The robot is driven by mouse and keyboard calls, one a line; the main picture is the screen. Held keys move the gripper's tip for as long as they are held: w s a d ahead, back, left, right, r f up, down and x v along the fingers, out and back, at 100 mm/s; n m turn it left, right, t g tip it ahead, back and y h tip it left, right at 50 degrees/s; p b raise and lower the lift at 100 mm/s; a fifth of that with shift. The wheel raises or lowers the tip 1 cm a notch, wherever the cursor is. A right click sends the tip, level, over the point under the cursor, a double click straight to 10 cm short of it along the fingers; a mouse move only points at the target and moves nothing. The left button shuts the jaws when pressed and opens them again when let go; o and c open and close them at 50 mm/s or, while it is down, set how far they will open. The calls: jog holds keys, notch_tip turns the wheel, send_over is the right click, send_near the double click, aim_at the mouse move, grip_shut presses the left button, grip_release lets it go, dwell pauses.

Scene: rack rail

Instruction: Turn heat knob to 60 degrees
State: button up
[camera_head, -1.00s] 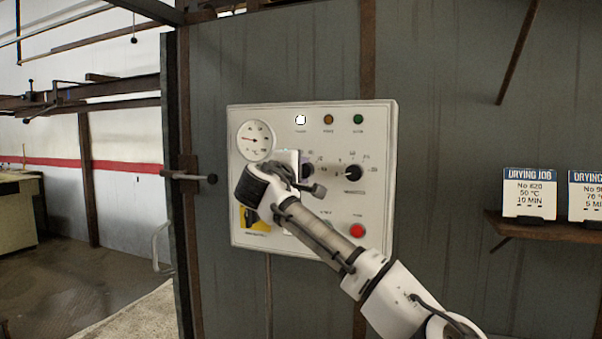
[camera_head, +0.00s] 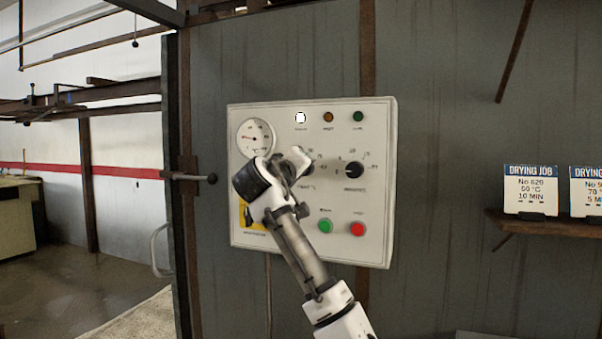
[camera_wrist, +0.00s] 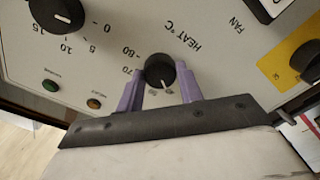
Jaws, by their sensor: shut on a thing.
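The heat knob (camera_wrist: 160,68) is round and black with a pale pointer mark, under the "HEAT °C" print in the wrist view. In the head view the heat knob (camera_head: 309,170) is partly hidden behind my gripper (camera_head: 299,162), which is tilted against the white control panel (camera_head: 380,120).
The minutes knob (camera_head: 353,170) is close to the right. Below are a green button (camera_head: 325,225) and a red button (camera_head: 357,229). A dial gauge (camera_head: 255,137) and a yellow switch plate (camera_head: 256,226) are at left. Job cards (camera_head: 530,189) stand on a shelf at right.

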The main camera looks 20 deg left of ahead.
jog(key=shift+m+p, duration=1.05)
jog(key=shift+m, duration=6.05)
jog(key=o, duration=1)
jog(key=s+b, duration=0.1)
jog(key=s, duration=0.3)
jog(key=s+b, duration=0.2)
jog(key=s, duration=0.3)
jog(key=s+b, duration=0.1)
jog(key=s, duration=0.3)
jog(key=shift+s+a, duration=0.25)
jog(key=shift+s, duration=0.15)
